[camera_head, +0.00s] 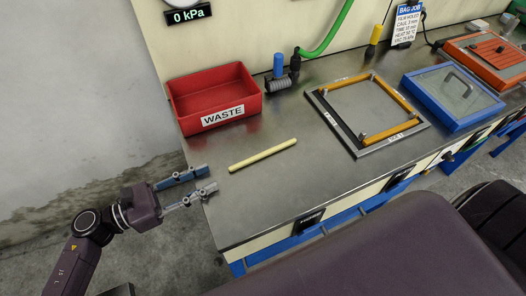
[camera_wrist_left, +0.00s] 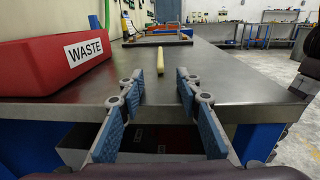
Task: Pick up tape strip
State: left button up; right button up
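A pale yellow strip (camera_head: 262,155), which looks like the tape strip, lies flat on the steel bench, near its left end. It also shows in the left wrist view (camera_wrist_left: 160,61), beyond and between my fingers. My left gripper (camera_head: 207,180) is open and empty at the bench's left edge, with its fingers pointing toward the strip and apart from it. In the left wrist view the open fingers (camera_wrist_left: 157,90) stand wide on either side. My right gripper is not in view.
A red WASTE bin (camera_head: 213,97) stands behind the strip. A framed plate with yellow and black edging (camera_head: 369,112) lies to the right, then a blue box with a clear lid (camera_head: 452,95) and an orange-red case (camera_head: 489,52). The bench top (camera_head: 290,190) is clear around the strip.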

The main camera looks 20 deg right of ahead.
aim_at(228, 169)
pick_arm(q)
jog(key=d, duration=0.2)
jog(key=d+p, duration=0.1)
jog(key=d, duration=0.1)
jog(key=d+p, duration=0.1)
jog(key=d, duration=0.1)
jog(key=shift+w+r, duration=0.1)
jog(key=shift+w, duration=0.15)
jog(key=shift+d, duration=0.25)
grip_shut()
